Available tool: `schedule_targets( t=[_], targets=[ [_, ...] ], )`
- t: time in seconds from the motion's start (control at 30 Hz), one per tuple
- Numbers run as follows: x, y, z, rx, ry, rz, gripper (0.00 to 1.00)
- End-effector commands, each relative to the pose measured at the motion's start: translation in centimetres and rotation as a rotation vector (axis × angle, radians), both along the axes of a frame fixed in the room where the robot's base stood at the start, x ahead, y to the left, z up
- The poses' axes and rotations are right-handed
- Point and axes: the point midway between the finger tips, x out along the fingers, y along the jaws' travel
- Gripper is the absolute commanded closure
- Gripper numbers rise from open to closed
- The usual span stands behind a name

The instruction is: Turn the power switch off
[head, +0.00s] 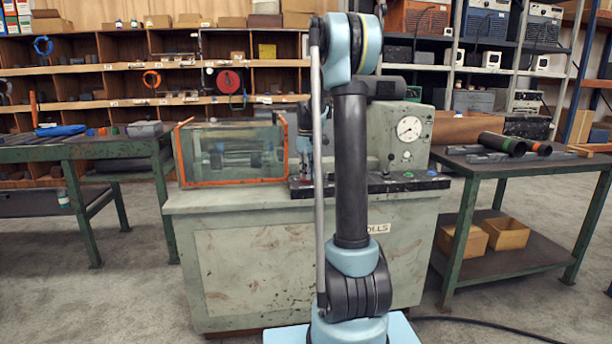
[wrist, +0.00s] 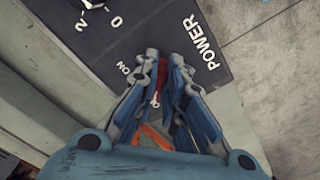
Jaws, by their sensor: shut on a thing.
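The power switch (wrist: 163,72) shows in the wrist view as a red piece between my gripper's fingers, on a dark panel (wrist: 140,36). White "POWER" lettering (wrist: 201,41) is to its right and a small "ON" mark (wrist: 124,68) to its left. My gripper (wrist: 163,62) is shut on the switch, with its blue fingers close on either side. The fingers hide most of the switch, so its exact position cannot be told. In the head view my arm hides part of the panel (head: 405,184), and the switch cannot be made out.
A grey machine cabinet (head: 255,260) carries the panel, a glass guard with orange edges (head: 228,155) and a dial gauge (head: 409,128). Another knob (wrist: 93,4) sits at the wrist view's top left. Benches stand at left (head: 75,150) and right (head: 520,165).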

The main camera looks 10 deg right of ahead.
Motion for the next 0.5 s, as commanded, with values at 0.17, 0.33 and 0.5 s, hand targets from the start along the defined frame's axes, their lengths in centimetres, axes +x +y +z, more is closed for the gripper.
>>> schedule_targets(
  t=[0.17, 0.33, 0.5],
  targets=[
    [0.26, -0.12, 0.10, -0.002, -0.004, 0.051, 1.00],
    [0.30, -0.15, 0.10, -0.002, -0.004, 0.073, 1.00],
    [0.30, -0.16, 0.10, -0.002, -0.004, 0.077, 1.00]
  ],
)
